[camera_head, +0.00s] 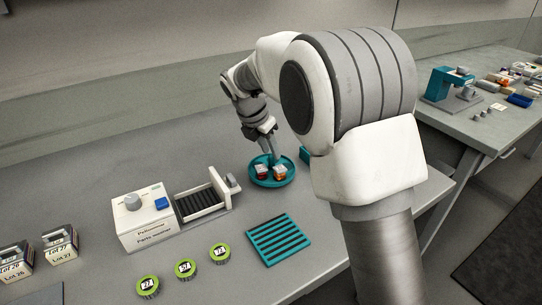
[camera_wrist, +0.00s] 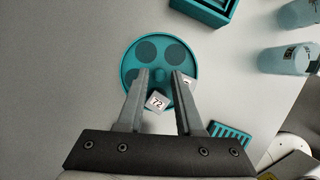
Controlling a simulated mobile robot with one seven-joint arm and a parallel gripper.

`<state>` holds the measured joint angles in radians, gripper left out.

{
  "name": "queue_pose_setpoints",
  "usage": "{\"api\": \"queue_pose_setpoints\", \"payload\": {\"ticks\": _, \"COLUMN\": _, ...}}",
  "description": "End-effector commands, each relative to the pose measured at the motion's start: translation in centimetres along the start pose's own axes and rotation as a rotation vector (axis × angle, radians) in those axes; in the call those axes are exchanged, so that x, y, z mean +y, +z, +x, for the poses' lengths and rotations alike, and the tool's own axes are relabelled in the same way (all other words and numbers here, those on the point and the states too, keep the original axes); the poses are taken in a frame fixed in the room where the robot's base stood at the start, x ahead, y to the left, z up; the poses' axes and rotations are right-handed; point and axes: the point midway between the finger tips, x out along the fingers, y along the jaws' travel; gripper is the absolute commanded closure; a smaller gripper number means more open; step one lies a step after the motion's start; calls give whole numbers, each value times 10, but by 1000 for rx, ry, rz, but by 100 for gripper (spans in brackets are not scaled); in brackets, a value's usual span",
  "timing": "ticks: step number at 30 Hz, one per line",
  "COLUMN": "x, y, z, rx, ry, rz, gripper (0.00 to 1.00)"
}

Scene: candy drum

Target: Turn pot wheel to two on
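The pot wheel is a teal round dish (camera_head: 272,184) on the table, seen from above in the wrist view (camera_wrist: 131,62) with dark round recesses. Two small pots with white tops sit on it: one (camera_head: 262,172) at left and one (camera_head: 281,173) at right. In the wrist view, one pot top reads 72 (camera_wrist: 157,101); the other (camera_wrist: 188,81) is partly hidden by the right finger. My gripper (camera_head: 269,150) points down over the wheel. Its fingers (camera_wrist: 161,73) are apart over the dish, around its centre; contact is unclear.
A white parts washer (camera_head: 145,232) with a sliding rack stands left of the wheel. A teal slatted tray (camera_head: 279,240) and several green-rimmed round tins (camera_head: 185,269) lie in front. Teal bins (camera_wrist: 205,12) and pale bottles (camera_wrist: 290,60) stand nearby.

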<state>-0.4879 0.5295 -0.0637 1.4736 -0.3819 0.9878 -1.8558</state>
Motion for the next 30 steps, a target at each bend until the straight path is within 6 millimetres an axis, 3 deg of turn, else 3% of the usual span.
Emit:
{"api": "queue_pose_setpoints", "payload": {"ticks": 4, "x": 0, "y": 0, "z": 13, "rx": 0, "ry": 0, "rz": 0, "gripper": 65}}
{"api": "queue_pose_setpoints", "payload": {"ticks": 14, "x": 0, "y": 0, "z": 16, "rx": 0, "ry": 0, "rz": 1, "gripper": 65}}
{"api": "queue_pose_setpoints", "payload": {"ticks": 20, "x": 0, "y": 0, "z": 16, "rx": 0, "ry": 0, "rz": 1, "gripper": 99}}
{"api": "queue_pose_setpoints", "payload": {"ticks": 30, "x": 0, "y": 0, "z": 16, "rx": 0, "ry": -1, "rz": 4, "gripper": 100}}
